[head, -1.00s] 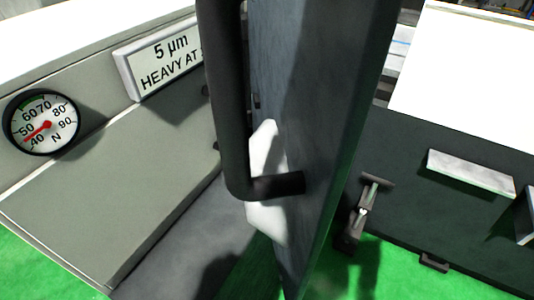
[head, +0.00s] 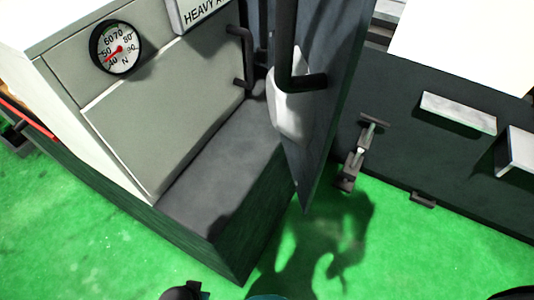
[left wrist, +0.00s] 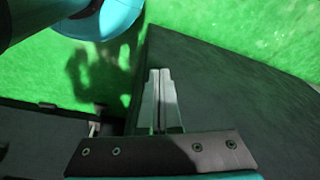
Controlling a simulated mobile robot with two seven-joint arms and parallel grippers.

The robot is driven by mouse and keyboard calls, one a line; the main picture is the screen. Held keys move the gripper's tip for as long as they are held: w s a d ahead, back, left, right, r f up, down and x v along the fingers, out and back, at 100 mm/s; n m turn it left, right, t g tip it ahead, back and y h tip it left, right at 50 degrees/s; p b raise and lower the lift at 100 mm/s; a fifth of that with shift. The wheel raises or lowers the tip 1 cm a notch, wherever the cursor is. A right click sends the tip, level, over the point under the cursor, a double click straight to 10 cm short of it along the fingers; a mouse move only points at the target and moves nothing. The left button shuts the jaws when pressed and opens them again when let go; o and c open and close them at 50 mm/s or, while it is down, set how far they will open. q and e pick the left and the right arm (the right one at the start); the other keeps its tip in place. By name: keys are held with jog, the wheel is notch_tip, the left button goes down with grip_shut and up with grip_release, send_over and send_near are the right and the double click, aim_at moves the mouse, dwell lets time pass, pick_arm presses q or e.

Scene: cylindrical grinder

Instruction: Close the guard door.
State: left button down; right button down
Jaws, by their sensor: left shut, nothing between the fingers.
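The guard door (head: 335,95) is a tall dark panel in the head view, seen nearly edge-on and standing open from the grey machine housing. Its black bar handle (head: 286,50) is on the left face, with a pale rounded piece (head: 290,112) beside it. My left gripper (left wrist: 160,72) is in the left wrist view, its two grey fingers together and empty. A large dark flat surface (left wrist: 240,90) lies beyond and right of the fingers; I cannot tell whether it is the door or whether they touch. My right gripper is not in view.
A round gauge (head: 118,48) and a second black handle (head: 240,55) are on the grey housing at left. A dark ledge (head: 228,150) runs below. A dark machine front (head: 420,140) with small brackets is at right. The green floor (head: 100,240) is clear in front.

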pick_arm(q)
jog(key=w+r+t+p, duration=0.1)
jog(key=w+r+p, duration=0.25)
jog(key=r, duration=1.05)
jog(key=w+r+t+p, duration=0.2)
jog(key=w+r, duration=0.3)
jog(key=r, duration=0.8)
jog(key=w+d+r+m+t+h, duration=0.2)
jog(key=w+d+r+t+h, duration=0.35)
jog(key=w+r, duration=0.75)
jog(key=w+d+r+m+t+h, duration=0.1)
jog(key=d+r+m+t+h, duration=0.1)
jog(key=d+r+t, duration=0.15)
jog(key=m+g+h+p, duration=0.3)
jog(key=m+g+h, duration=0.7)
jog(key=m+g, duration=0.15)
send_near(319, 159)
jog(key=shift+n+g, duration=0.35)
jog(key=shift+n, duration=0.1)
jog(key=d, duration=0.4)
jog(key=w+d, duration=0.1)
jog(key=d, duration=0.1)
jog(key=shift+d, duration=0.4)
